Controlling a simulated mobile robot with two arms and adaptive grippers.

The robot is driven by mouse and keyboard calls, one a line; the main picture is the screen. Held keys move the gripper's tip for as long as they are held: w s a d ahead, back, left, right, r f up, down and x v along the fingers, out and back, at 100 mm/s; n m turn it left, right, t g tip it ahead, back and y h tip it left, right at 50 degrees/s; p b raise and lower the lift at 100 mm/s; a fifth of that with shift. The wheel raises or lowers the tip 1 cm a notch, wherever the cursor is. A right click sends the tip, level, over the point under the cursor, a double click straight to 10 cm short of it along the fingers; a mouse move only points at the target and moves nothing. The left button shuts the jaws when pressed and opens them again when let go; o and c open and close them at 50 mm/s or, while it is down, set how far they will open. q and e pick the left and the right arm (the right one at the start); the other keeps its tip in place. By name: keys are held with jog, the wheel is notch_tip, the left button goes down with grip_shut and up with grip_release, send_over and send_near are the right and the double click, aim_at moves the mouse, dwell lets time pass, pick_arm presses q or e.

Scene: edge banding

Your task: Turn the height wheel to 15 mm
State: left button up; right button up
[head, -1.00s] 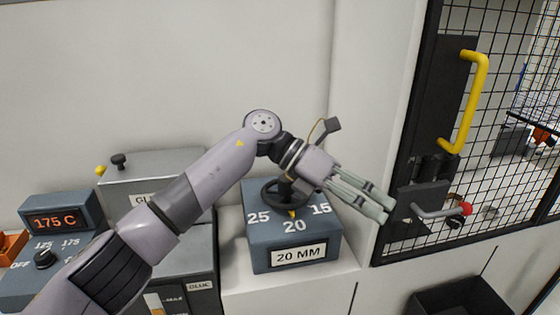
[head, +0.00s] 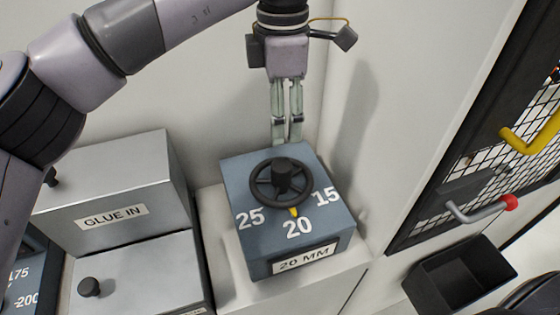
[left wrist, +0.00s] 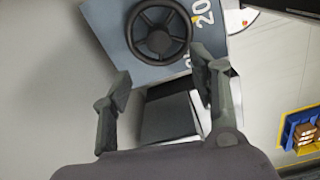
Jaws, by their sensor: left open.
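The height wheel (head: 281,182) is a dark spoked handwheel with a raised hub, on top of a blue-grey box (head: 240,262). The box is marked 25, 20 and 15, and its front label reads 20 MM. The yellow pointer (head: 293,212) is at 20. My left gripper (head: 287,142) hangs fingers down at the back edge of the box, behind the wheel and apart from it. In the left wrist view the wheel (left wrist: 159,32) lies beyond the open, empty fingers (left wrist: 162,80). My right gripper is not in view.
A grey GLUE IN housing (head: 110,190) with a black knob (head: 89,287) stands left of the box. The wall is close behind. At right are a mesh door with a yellow handle (head: 535,132), a red-tipped lever (head: 482,210) and a black bin (head: 460,275).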

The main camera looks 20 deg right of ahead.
aim_at(281, 165)
pick_arm(q)
notch_tip(281, 165, down, 12)
jog(key=p, duration=0.3)
jog(key=shift+w+r, duration=0.1)
jog(key=shift+f+p, duration=0.3)
jog(key=shift+f, duration=0.5)
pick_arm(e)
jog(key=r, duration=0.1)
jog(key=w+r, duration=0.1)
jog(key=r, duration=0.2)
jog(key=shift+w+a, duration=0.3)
pick_arm(q)
jog(key=shift+c, duration=0.3)
jog(key=c, duration=1.1)
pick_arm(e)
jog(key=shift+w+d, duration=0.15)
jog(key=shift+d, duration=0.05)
